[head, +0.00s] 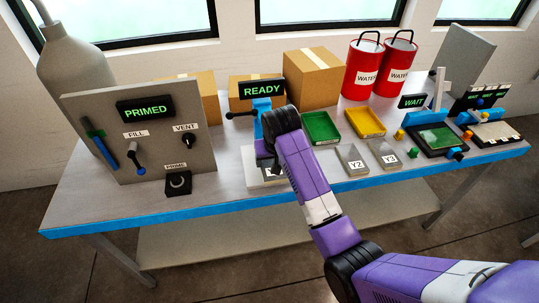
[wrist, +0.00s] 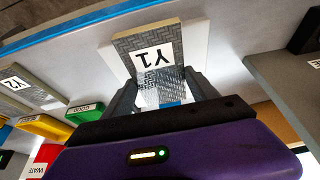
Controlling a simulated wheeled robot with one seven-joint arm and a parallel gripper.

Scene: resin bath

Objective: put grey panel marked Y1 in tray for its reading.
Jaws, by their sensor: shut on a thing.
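The grey panel marked Y1 (wrist: 158,62) has a white label and a cross-hatched face, upside down in the wrist view. My gripper (wrist: 162,98) is shut on it, one finger at each side. In the head view the arm hides most of the gripper and panel, in front of the station with the READY display (head: 262,90). A pale plate (wrist: 192,40) lies behind the panel; I cannot tell whether they touch. A green tray (head: 320,127) and a yellow tray (head: 364,122) stand right of the station. The green tray (wrist: 87,116) has a label reading GOOD in the wrist view.
Panel Y2 (head: 352,157) and panel Y3 (head: 384,153) lie in front of the trays. A PRIMED control box (head: 140,135) stands left. Cardboard boxes (head: 312,78) and red WATER cans (head: 364,70) stand behind. Devices (head: 437,138) with WAIT displays fill the right end.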

